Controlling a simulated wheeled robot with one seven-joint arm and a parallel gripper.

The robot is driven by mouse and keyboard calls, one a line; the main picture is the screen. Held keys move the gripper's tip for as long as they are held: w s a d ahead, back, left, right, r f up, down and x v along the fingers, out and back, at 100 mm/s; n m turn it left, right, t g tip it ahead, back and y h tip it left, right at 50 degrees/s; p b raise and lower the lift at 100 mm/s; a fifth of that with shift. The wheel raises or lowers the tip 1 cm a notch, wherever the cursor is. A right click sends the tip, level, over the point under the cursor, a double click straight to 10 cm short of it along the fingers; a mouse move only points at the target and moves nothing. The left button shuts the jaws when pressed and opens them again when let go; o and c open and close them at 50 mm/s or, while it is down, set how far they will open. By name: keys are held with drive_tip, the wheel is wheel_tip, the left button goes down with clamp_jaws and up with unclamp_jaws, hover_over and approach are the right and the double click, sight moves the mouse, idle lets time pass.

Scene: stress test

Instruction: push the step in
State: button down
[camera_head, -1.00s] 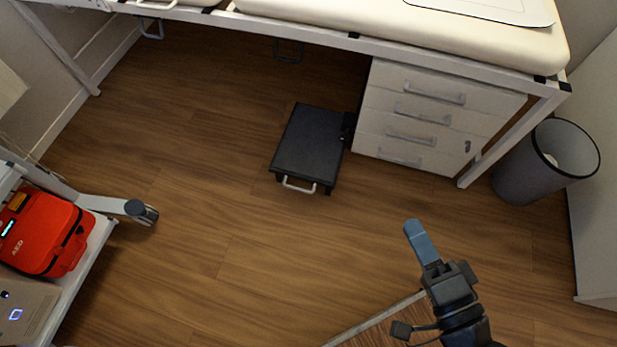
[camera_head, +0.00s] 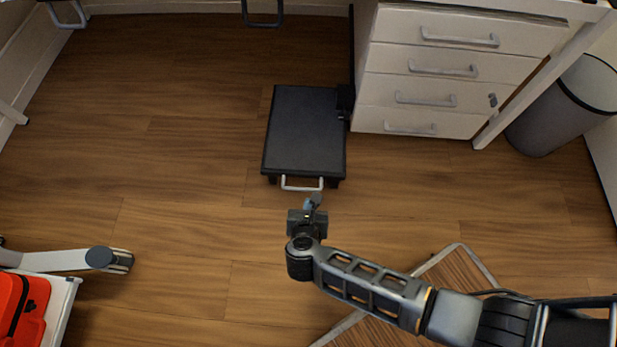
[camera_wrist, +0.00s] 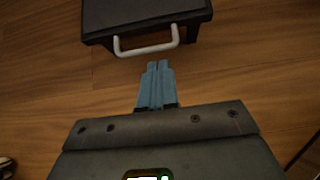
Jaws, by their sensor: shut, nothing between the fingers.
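The step (camera_head: 304,131) is a low black platform on the wooden floor, left of the drawer unit, with a light grey handle (camera_head: 302,185) on its near edge. In the wrist view the step (camera_wrist: 145,14) is at the top, with its handle (camera_wrist: 146,48) facing me. My gripper (camera_head: 315,197) is just in front of the handle. Its blue fingers (camera_wrist: 157,66) are together and empty, pointing at the handle with a small gap showing between them. The far end of the step is clear of the gripper.
A white drawer unit (camera_head: 450,70) stands right of the step, with a dark bracket (camera_head: 346,100) between them. A grey bin (camera_head: 563,108) is farther right. A wheeled cart leg (camera_head: 75,260) and red case (camera_head: 20,308) are at left. Floor left of the step is clear.

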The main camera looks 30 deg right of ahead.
sight(313, 172)
drive_tip(key=b+x, duration=0.2)
drive_tip(key=x, duration=0.2)
drive_tip(key=r+b+x, duration=0.1)
drive_tip(key=b+x, duration=0.1)
drive_tip(key=x, duration=0.2)
drive_tip(key=w+b+x, duration=0.1)
drive_tip(key=b+x, duration=0.1)
drive_tip(key=x, duration=0.1)
drive_tip(key=shift+w+d, duration=0.25)
drive_tip(key=shift+d, duration=0.3)
drive_tip(key=shift+w+d+r, duration=0.1)
drive_tip(key=shift+w+d, duration=0.3)
drive_tip(key=shift+w, duration=0.05)
